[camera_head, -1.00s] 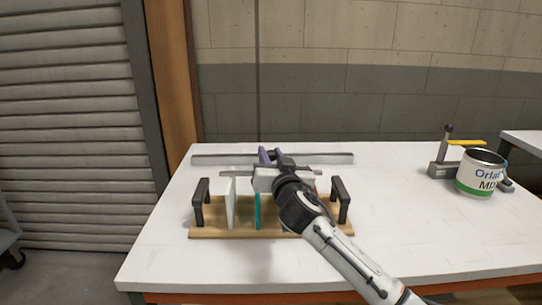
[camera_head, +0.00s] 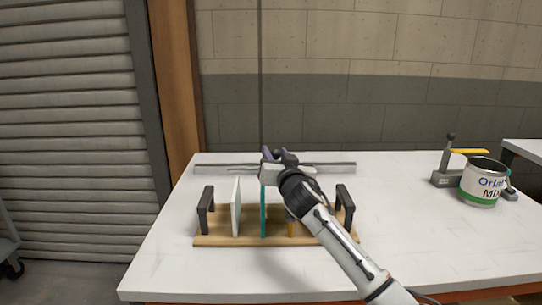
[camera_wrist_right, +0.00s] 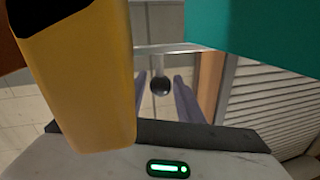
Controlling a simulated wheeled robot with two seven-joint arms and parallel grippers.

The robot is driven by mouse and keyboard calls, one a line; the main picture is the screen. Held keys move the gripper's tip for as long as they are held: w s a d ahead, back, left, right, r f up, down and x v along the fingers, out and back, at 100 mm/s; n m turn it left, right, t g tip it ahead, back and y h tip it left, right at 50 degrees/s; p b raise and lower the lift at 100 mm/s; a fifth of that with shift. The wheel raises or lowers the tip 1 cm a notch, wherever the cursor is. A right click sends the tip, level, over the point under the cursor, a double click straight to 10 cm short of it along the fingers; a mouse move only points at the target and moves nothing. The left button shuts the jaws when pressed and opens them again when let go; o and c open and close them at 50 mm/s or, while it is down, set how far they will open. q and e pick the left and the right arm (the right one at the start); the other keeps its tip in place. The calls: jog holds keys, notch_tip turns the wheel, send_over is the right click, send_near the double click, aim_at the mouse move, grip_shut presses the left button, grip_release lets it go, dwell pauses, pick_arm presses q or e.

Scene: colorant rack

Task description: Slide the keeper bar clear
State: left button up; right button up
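A long grey bar (camera_head: 225,166), which I take to be the keeper bar, lies across the back of the white table behind the wooden rack (camera_head: 225,241). A thinner bar seems to lie just in front of it; I cannot tell which is the keeper. My right gripper (camera_head: 275,155) reaches over the rack towards the bars. In the right wrist view its purple fingers (camera_wrist_right: 162,95) are apart, with a dark round knob (camera_wrist_right: 160,86) between them and gaps on both sides. A pale bar (camera_wrist_right: 165,48) crosses beyond. My left gripper is out of view.
The rack has dark end handles (camera_head: 205,209) and holds a white panel (camera_head: 236,207), a teal panel (camera_head: 263,212) and a yellow one (camera_wrist_right: 85,80), close to my right wrist. A paint can (camera_head: 483,183) and a clamp-like tool (camera_head: 446,170) stand at the right. The left table front is clear.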

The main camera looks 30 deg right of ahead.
jog(key=shift+o, duration=0.8)
jog(key=shift+a, duration=0.15)
jog(key=shift+s, duration=0.1)
jog(key=v, duration=1)
